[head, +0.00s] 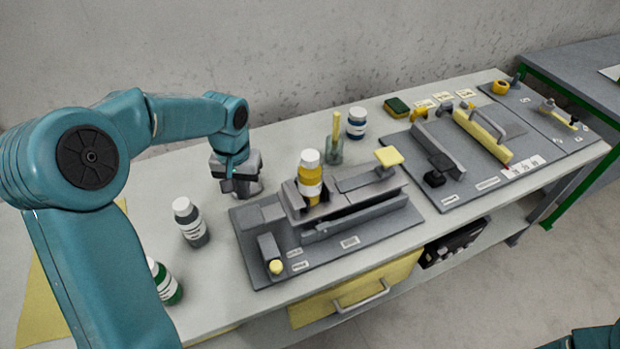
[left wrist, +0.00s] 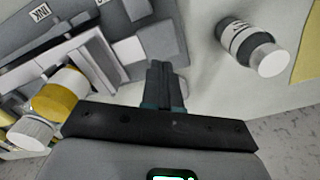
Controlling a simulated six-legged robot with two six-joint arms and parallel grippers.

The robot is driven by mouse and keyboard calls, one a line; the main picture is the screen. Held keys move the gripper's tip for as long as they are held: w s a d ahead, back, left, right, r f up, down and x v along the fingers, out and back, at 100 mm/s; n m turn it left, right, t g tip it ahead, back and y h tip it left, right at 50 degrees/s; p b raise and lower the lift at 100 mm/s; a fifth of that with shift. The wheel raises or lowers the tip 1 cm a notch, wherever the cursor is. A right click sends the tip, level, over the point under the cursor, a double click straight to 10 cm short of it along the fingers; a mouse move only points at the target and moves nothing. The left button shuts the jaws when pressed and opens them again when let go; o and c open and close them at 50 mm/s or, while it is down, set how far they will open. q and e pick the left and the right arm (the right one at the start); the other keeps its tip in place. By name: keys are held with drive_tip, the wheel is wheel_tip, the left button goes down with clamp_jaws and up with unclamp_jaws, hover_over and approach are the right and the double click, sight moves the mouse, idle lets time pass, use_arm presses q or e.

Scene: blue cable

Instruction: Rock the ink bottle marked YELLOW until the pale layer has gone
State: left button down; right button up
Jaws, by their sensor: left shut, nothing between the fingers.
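The yellow ink bottle (head: 310,190), with a white cap and a white label, stands upright in a grey holder on the rocking fixture (head: 352,205). Its label is too small to read, and I cannot make out a pale layer. The bottle also shows at the left of the left wrist view (left wrist: 62,90). My left gripper (head: 228,187) is to the left of the bottle and apart from it, above the back left of the fixture's board. Its fingers (left wrist: 165,75) are shut and empty. My right gripper is out of view.
A dark-grey bottle (head: 191,225) and a green bottle (head: 165,284) stand on the bench (head: 215,300) left of the fixture. A blue bottle (head: 357,124) and a glass jar (head: 334,150) stand behind it. A second board (head: 470,150) lies to the right.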

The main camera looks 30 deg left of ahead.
use_arm(q)
wheel_tip(320, 180, up, 4)
drive_tip(key=p, duration=0.3)
drive_tip(key=shift+r, duration=0.25)
wheel_tip(320, 180, up, 16)
drive_tip(key=shift+r, duration=0.2)
idle(0.4)
